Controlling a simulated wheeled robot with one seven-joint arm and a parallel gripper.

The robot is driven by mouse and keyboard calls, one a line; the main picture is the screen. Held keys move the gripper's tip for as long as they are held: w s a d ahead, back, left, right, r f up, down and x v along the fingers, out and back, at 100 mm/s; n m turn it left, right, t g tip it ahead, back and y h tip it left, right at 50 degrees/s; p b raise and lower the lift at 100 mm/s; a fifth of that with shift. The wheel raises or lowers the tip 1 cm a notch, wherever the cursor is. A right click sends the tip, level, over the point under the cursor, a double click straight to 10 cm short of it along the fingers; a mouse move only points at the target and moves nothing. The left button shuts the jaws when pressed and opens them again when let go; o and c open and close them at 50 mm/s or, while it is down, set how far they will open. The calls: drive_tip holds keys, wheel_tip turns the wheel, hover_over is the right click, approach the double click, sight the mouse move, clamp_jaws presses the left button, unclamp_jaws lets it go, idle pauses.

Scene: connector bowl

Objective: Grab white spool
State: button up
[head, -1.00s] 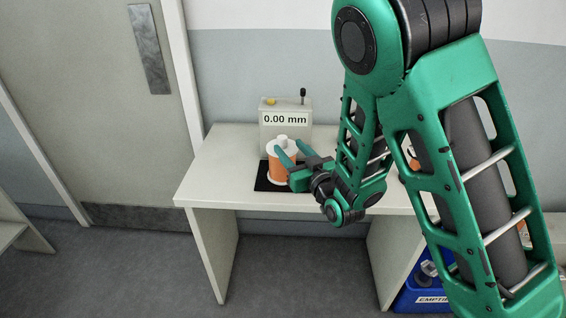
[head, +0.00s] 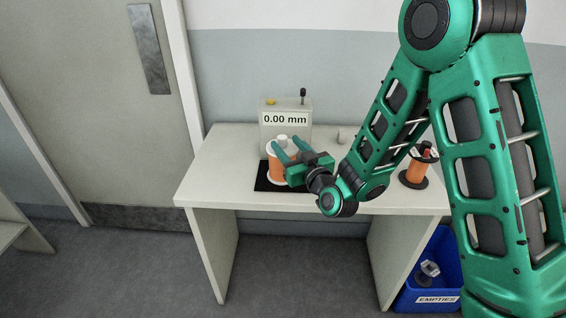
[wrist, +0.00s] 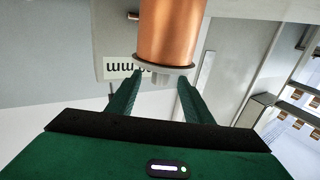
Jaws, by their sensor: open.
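The white spool (head: 276,170) stands upright on a black mat on the table, with white ends and orange-copper windings. My gripper (head: 286,145) is open, its two green fingers reaching from the right across the spool's upper part and partly hiding it. In the wrist view, the copper winding (wrist: 168,30) and one end of the spool are at the top, close to the open fingertips (wrist: 159,75). I cannot tell whether the fingers touch it.
A gauge (head: 286,118) reading 0.00 mm stands behind the spool. A second orange spool with black ends (head: 415,172) stands at the table's right, near a small grey piece (head: 342,136). A blue EMPTIES bin (head: 443,260) is on the floor. The table's left part is clear.

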sight(286, 142)
drive_tip(key=shift+w+a+f, duration=0.15)
drive_tip(key=shift+w, duration=0.3)
drive_tip(key=shift+x, duration=1.45)
clamp_jaws()
idle(0.4)
